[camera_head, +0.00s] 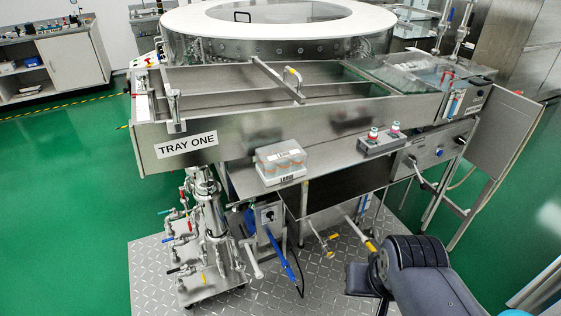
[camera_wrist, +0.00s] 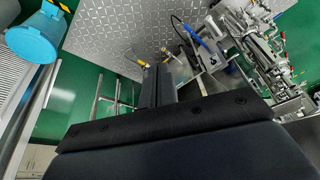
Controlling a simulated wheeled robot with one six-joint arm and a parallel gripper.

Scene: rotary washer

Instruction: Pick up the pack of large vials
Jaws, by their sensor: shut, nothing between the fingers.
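The pack of large vials (camera_head: 281,164) is a clear box with orange-brown contents and a label reading LARGE. It sits on the metal shelf at the front of the washer in the head view, below and right of the TRAY ONE sign. I cannot make it out in the wrist view. My gripper (camera_wrist: 157,75) is shut and empty in the wrist view, its dark fingers together. In the head view my dark arm is at the lower right, in front of and below the shelf, well apart from the pack.
A small metal holder (camera_head: 382,143) with two red-and-white capped vials stands on the shelf right of the pack. The TRAY ONE trough (camera_head: 186,145) lies behind. Pipes and valves (camera_head: 208,232) stand below on the diamond-plate floor (camera_head: 160,262). The air between my arm and the pack looks clear.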

